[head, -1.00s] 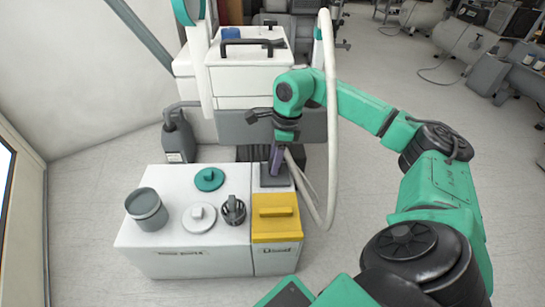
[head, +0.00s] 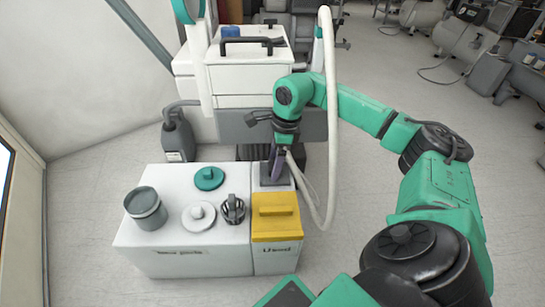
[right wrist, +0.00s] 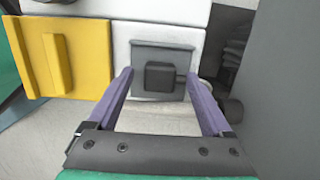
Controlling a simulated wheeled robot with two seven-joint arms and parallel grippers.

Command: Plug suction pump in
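My right gripper (head: 274,170) points down over the back right of the white cabinet (head: 185,262). In the right wrist view its two purple fingers (right wrist: 160,75) are apart. A dark square block (right wrist: 160,76) on a grey plate (right wrist: 182,55) shows between the fingertips; I cannot tell whether they touch it. The plate also shows in the head view, partly hidden by the gripper. No part is clearly identifiable as the suction pump or its plug. My left gripper is out of view.
A yellow lid (head: 275,207) lies in front of the plate. A white hose (head: 332,120) hangs close to my right arm. Open floor lies right.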

